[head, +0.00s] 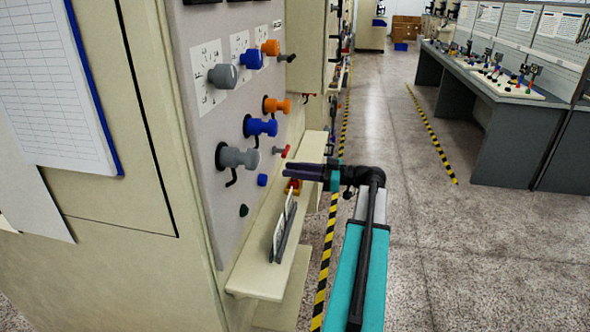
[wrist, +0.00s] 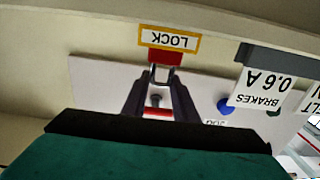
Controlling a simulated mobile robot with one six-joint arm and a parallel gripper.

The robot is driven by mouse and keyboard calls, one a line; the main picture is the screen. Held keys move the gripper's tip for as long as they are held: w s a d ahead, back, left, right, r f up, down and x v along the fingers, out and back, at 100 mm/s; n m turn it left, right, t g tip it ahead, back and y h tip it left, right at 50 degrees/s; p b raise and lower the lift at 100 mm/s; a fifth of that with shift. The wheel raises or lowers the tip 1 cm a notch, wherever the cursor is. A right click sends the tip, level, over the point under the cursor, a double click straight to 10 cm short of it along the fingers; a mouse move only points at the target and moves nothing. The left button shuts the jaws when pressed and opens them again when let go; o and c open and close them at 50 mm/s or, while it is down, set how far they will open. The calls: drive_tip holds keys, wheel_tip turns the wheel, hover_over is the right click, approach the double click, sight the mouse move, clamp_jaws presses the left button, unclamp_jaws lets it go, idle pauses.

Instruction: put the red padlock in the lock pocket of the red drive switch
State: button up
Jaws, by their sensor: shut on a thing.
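The red padlock (wrist: 166,56) shows in the wrist view, its red body at the yellow-edged LOCK label (wrist: 169,40) and its metal shackle toward me. My gripper (wrist: 163,88) is shut on the padlock at its shackle. In the head view my gripper (head: 287,170) reaches left over the shelf, just above a small red and yellow spot (head: 293,186). A small red switch handle (head: 282,152) sticks out of the panel just above my gripper. A red bar (wrist: 158,112) shows between my fingers in the wrist view. I cannot make out a lock pocket.
Grey, blue (head: 260,127) and orange (head: 276,105) knobs stick out of the panel. A narrow shelf (head: 262,279) runs below it, with a dark holder of cards (head: 283,228); a BRAKES card (wrist: 262,87) shows in the wrist view. The floor (head: 440,240) at right is clear.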

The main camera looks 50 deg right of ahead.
drive_tip(key=shift+f, duration=0.2)
drive_tip(key=o, duration=1.1)
drive_tip(key=shift+r, duration=0.25)
drive_tip(key=shift+s+d+f, duration=0.1)
drive_tip(key=shift+s+d, duration=0.1)
drive_tip(key=shift+s, duration=0.05)
drive_tip(key=b+v, duration=0.3)
drive_tip(key=v, duration=0.8)
drive_tip(key=shift+s, duration=0.25)
